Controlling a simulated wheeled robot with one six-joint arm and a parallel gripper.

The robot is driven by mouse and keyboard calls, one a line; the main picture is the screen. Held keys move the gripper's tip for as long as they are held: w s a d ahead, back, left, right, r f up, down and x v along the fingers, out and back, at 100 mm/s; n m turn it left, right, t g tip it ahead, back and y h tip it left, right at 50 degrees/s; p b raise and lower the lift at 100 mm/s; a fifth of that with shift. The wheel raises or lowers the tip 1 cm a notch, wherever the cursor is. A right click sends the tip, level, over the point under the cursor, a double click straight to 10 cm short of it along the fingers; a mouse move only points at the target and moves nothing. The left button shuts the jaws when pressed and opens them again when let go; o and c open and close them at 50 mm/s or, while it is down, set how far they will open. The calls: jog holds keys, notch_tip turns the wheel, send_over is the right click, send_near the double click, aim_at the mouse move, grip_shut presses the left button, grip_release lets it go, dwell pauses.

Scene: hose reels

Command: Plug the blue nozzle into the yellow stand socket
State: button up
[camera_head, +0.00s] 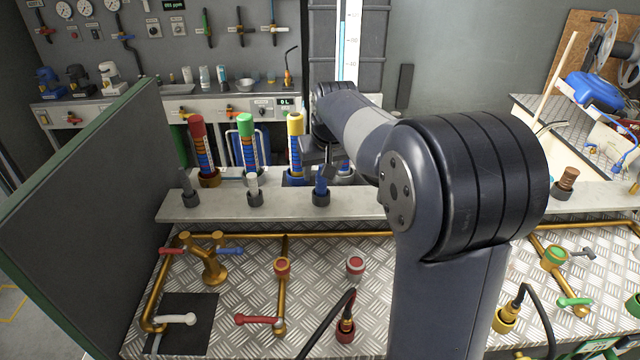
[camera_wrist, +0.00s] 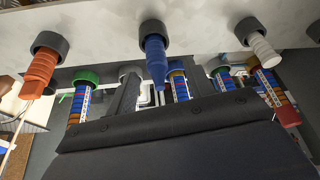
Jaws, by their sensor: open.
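The blue nozzle (camera_head: 321,187) stands in a dark ring holder on the pale shelf. It also shows in the wrist view (camera_wrist: 155,62), tip toward my gripper and partly between the dark fingers. My gripper (camera_head: 326,165) is open and empty, close behind and above the nozzle in the head view; its fingers also show in the wrist view (camera_wrist: 163,78). Contact with the nozzle cannot be told. A yellow ring fitting (camera_head: 505,319) with a black hose in it sits on the bench at lower right; I cannot tell if it is the yellow stand socket.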

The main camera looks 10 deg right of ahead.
aim_at(321, 178)
jog(key=x, duration=0.2)
jog(key=p+x, duration=0.1)
jog(key=x, duration=0.2)
jog(key=shift+d, duration=0.25)
jog(key=shift+r, duration=0.1)
jog(key=shift+c, duration=0.4)
jog(key=c, duration=1)
